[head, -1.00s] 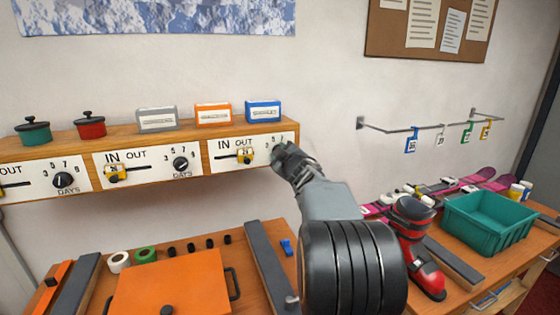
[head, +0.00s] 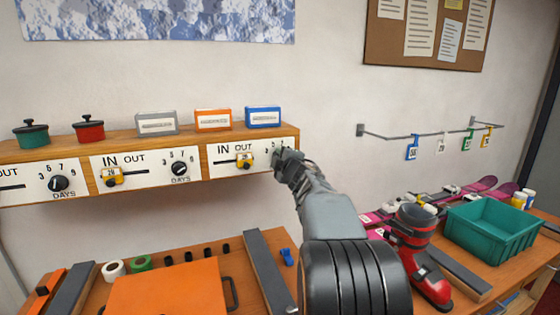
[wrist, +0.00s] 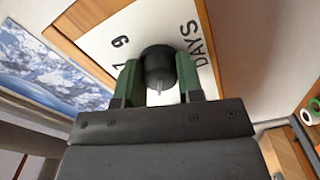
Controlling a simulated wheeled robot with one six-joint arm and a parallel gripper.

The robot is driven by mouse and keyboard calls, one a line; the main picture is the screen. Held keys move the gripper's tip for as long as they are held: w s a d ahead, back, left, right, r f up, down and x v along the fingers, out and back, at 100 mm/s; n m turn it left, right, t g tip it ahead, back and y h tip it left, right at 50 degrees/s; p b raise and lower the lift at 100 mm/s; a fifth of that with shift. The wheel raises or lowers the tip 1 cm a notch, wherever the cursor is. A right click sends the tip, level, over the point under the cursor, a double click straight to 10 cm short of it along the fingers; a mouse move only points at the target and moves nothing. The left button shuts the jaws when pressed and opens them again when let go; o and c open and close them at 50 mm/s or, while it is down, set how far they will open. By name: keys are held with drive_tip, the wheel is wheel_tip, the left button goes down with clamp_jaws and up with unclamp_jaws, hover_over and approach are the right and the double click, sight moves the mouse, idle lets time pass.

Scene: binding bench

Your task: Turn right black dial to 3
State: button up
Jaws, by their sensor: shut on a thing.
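The right black dial (wrist: 158,62) sits on a white panel marked DAYS, with the numerals 7 and 9 showing beside it in the wrist view. My gripper (wrist: 158,78) is shut on the dial, one green-padded finger on each side. A thin pale mark shows on the dial's near side between the fingers. The 3 is out of sight in the wrist view, so I cannot tell the dial's setting. In the head view my gripper (head: 286,160) is at the right end of the shelf front and hides this dial.
Beside it, the right panel carries a yellow IN/OUT slider (head: 244,160). Two other black dials (head: 180,169) (head: 60,184) are farther left. Small boxes, including a blue one (head: 263,117), stand on the shelf (head: 110,145). A teal bin (head: 492,235) and red boot (head: 425,265) are on the bench, lower right.

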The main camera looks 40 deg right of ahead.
drive_tip(key=o, duration=0.9)
drive_tip(key=v, duration=1.3)
drive_tip(key=shift+s+a, duration=0.1)
drive_tip(key=shift+s, duration=0.3)
